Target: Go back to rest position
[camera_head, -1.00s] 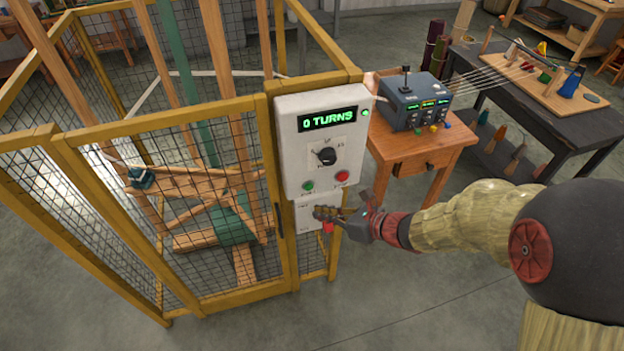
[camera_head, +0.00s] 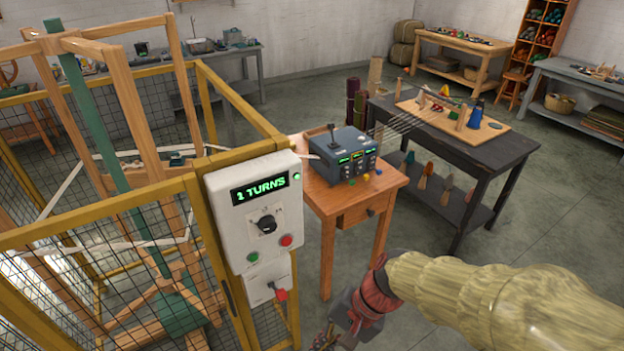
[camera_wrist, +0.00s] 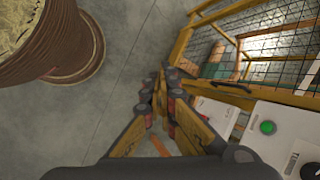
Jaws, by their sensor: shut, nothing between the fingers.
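My gripper (camera_head: 326,338) is at the bottom edge of the head view, partly cut off, below and right of the white control box (camera_head: 229,235). In the wrist view my gripper (camera_wrist: 163,88) is shut with nothing between its fingertips, over grey floor. It is apart from the control box, whose green button (camera_wrist: 267,127) shows at the right. The box display (camera_head: 260,188) reads a number of TURNS; the digit is hard to read. A red switch handle (camera_head: 280,294) is on the small plate under the box, clear of my gripper.
A yellow mesh cage (camera_head: 180,73) around a wooden reel frame (camera_head: 142,100) stands at left. A wooden table (camera_head: 383,187) with a grey controller (camera_head: 342,140) and a dark bench (camera_head: 485,162) stand beyond my arm. Open floor (camera_head: 545,235) lies to the right.

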